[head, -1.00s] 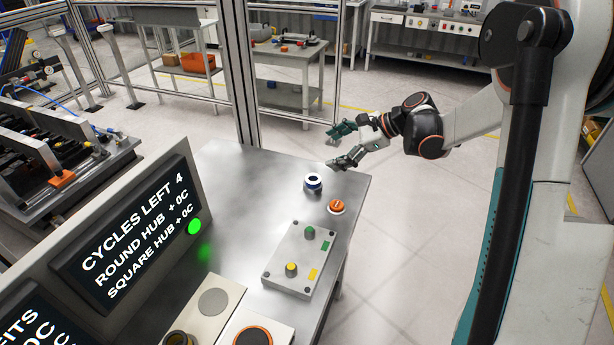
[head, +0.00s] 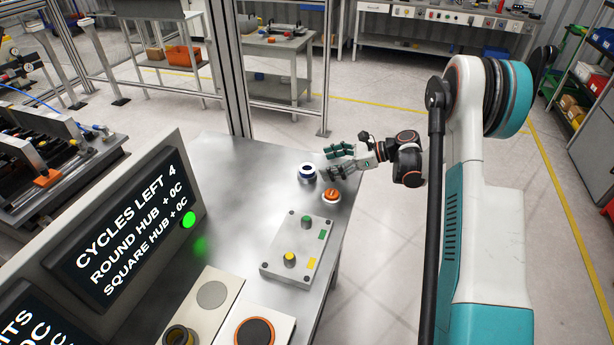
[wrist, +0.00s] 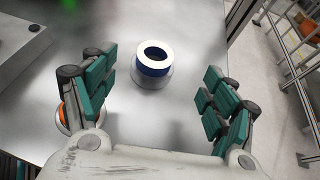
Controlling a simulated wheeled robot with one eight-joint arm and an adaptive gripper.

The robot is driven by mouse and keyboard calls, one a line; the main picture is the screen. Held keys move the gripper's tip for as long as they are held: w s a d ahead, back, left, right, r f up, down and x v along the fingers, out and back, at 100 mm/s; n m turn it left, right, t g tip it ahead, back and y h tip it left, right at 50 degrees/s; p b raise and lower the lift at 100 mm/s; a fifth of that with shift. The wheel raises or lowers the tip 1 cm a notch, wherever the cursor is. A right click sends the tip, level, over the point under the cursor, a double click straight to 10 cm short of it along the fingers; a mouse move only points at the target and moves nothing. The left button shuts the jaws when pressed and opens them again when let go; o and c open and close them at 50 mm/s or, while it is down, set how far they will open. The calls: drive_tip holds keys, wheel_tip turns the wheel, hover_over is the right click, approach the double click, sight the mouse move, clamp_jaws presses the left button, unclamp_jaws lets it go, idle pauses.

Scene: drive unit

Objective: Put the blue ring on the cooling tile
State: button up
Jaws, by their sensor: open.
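The blue ring (head: 307,172) sits on a low silver base near the far right corner of the metal table. In the wrist view the ring (wrist: 153,58) shows a white top rim, a dark centre and a blue side. My gripper (head: 327,163) is open and empty at the table's right edge, just right of the ring. In the wrist view its green-padded fingers stand wide apart, with the ring ahead between them and apart from both. Two pale plates lie at the near end, one with a grey disc (head: 212,294), one with an orange-rimmed dark disc (head: 254,332). I cannot tell which is the cooling tile.
An orange round piece (head: 331,196) sits close to the ring, by my left finger in the wrist view. A grey control box (head: 297,250) with green and yellow knobs stands nearer. A display panel (head: 130,235) walls the left side. A metal post (head: 233,75) rises behind.

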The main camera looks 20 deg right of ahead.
sight(302, 168)
drive_tip(key=shift+x, duration=1.25)
drive_tip(key=x, duration=0.1)
drive_tip(key=b+x, duration=0.1)
drive_tip(key=x, duration=0.1)
drive_tip(key=b+x, duration=0.1)
drive_tip(key=shift+s+a, duration=0.2)
drive_tip(key=shift+a, duration=0.2)
drive_tip(key=shift+w+a, duration=0.2)
drive_tip(key=shift+a, duration=0.1)
drive_tip(key=c, duration=1.7)
drive_tip(key=shift+o, duration=0.2)
drive_tip(key=shift+r, duration=0.1)
